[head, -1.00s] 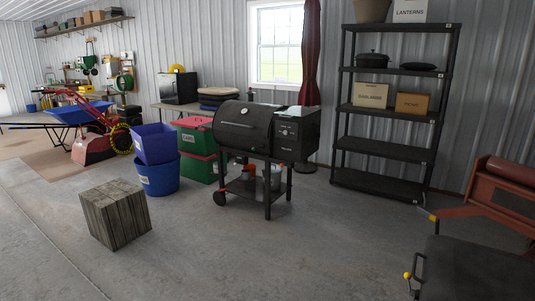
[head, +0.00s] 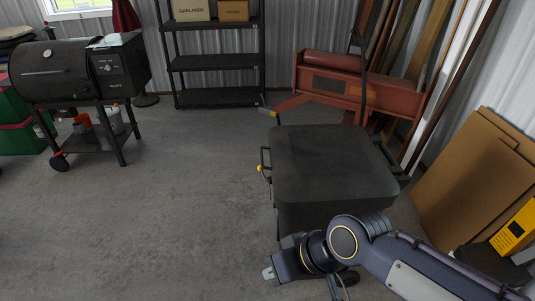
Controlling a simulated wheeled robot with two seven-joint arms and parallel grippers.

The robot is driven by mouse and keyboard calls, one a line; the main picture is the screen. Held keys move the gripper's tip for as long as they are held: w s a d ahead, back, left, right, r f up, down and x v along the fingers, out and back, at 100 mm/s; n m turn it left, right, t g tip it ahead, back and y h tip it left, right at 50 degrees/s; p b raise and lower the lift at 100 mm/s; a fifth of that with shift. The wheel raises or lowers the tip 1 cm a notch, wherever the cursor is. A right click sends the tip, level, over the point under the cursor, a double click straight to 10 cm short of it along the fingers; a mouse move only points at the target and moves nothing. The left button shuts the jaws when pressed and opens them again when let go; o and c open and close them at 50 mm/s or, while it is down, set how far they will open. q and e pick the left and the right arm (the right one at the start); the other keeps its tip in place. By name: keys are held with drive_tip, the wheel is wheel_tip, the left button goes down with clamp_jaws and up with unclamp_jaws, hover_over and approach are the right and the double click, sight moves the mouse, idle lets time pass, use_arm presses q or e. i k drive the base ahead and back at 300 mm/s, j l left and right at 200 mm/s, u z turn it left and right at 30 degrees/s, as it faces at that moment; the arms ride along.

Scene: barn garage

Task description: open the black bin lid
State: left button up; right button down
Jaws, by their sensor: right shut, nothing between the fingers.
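A black bin-like box (head: 290,215) stands right of centre in the head view. Its broad, flat black lid (head: 330,160) lies down over the top and looks closed. My right gripper (head: 268,273) is low in the picture, in front of the box and a little to its left. Its jaws are shut and empty, and they point left, apart from the lid. My right arm comes in from the lower right and hides part of the box's lower front. My left gripper is not in view.
A thin side bar with a yellow knob (head: 260,168) sticks out left of the lid. Behind stands a red machine (head: 340,88). Flat cardboard (head: 465,180) leans at right. A black shelf rack (head: 210,97) and a grill (head: 52,72) stand farther back.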

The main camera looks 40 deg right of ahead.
sight(312, 165)
drive_tip(key=z, duration=0.8)
drive_tip(key=i+l+z, duration=0.1)
drive_tip(key=i+z, duration=0.3)
drive_tip(key=i+j+z, duration=0.1)
drive_tip(key=i+z, duration=0.3)
drive_tip(key=i, duration=0.55)
drive_tip(key=j, duration=0.05)
